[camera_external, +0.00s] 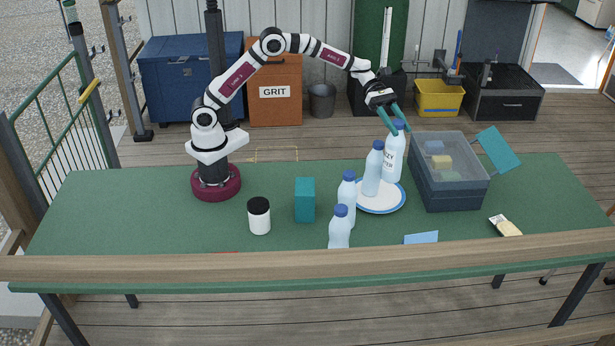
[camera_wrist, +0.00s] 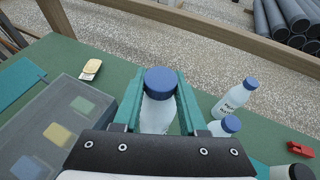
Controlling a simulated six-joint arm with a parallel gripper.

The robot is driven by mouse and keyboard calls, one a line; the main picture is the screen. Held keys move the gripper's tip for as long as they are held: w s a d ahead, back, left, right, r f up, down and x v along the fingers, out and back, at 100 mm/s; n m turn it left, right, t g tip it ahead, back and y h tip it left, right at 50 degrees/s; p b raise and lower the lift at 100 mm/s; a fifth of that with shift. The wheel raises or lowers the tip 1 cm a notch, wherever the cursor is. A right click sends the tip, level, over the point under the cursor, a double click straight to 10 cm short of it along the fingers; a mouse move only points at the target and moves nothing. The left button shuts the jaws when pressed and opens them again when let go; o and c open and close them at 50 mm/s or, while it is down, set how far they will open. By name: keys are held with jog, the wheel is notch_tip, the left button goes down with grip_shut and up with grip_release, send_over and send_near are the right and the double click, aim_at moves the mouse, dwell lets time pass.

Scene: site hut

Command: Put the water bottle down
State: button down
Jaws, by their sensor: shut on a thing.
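My gripper (camera_external: 401,130) is shut on a water bottle (camera_external: 393,160) with a blue cap and a printed label. A second blue-capped bottle (camera_external: 373,172) stands on the plate, just left of the held one.
Two more bottles (camera_external: 347,200) (camera_external: 339,230) stand in front left of the plate. A grey lidded box (camera_external: 452,195) is close on the right. A teal block (camera_external: 305,200) and a white jar with a dark lid (camera_external: 259,218) stand left. The table's far left is clear.

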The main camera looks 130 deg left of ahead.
aim_at(399, 162)
notch_tip(399, 162, down, 9)
jog(key=shift+f, duration=0.35)
